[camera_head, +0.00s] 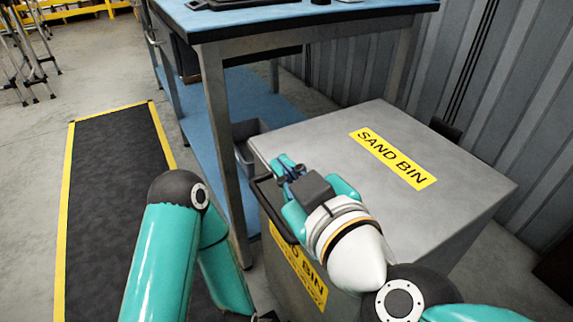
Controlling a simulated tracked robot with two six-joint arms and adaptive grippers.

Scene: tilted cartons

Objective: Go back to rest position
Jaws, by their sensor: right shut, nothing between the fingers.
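My right gripper (287,166) is shut and empty. It is over the left edge of the grey sand bin, near the bin's dark handle, and points away from me. I cannot tell whether it touches the bin. My left arm (162,262) is bent at the lower left, with its elbow up and its lower link running down out of the picture. No cartons show.
The sand bin (462,172) fills the right side. A blue-topped workbench (270,18) stands behind it, with a grey tub (243,158) on its lower shelf. A black mat with yellow edges (110,190) lies left. A corrugated wall (500,70) closes the right.

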